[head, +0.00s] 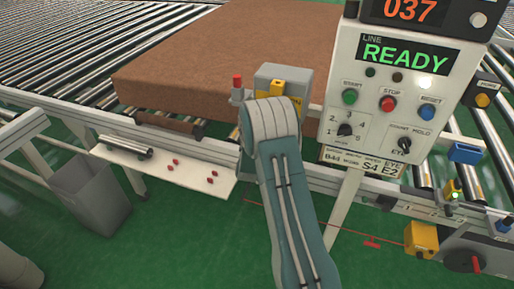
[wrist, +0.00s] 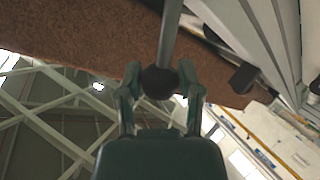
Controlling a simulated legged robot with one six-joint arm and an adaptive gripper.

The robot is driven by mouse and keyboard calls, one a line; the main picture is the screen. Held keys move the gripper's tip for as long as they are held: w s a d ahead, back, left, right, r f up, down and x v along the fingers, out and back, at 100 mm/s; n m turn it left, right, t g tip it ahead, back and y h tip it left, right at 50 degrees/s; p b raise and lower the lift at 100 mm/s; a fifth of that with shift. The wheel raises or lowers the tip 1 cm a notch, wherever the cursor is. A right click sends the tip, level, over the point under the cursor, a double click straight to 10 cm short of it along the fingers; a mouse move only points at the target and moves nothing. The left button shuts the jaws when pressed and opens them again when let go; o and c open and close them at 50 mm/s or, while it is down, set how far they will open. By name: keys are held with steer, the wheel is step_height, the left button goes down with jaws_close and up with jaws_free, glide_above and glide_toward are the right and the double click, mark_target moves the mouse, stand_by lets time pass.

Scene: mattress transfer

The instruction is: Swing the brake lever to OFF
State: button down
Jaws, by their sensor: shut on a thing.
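In the wrist view, my gripper (wrist: 160,73) has its two fingers on either side of a dark round knob (wrist: 158,84), and is shut on it. The knob sits at the end of a straight grey rod (wrist: 170,35), which I take to be the brake lever. In the head view my own arm covers the gripper and the knob. No OFF mark for the lever is readable in either view.
A brown mattress (head: 215,55) lies on the roller conveyor. A grey box (head: 285,75) and a red-capped post (head: 237,84) stand by my arm. The control panel (head: 375,115) reading READY stands to the right. A white shelf (head: 140,168) with several red pieces is at the left.

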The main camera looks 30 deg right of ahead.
steer(key=shift+w+a, duration=0.25)
steer(key=shift+w, duration=0.05)
steer(key=shift+f, duration=0.15)
steer(key=shift+c, duration=1.3)
jaws_free()
steer(key=shift+w, duration=0.1)
steer(key=shift+a, duration=0.1)
steer(key=v, duration=1.2)
steer(key=shift+a, duration=0.1)
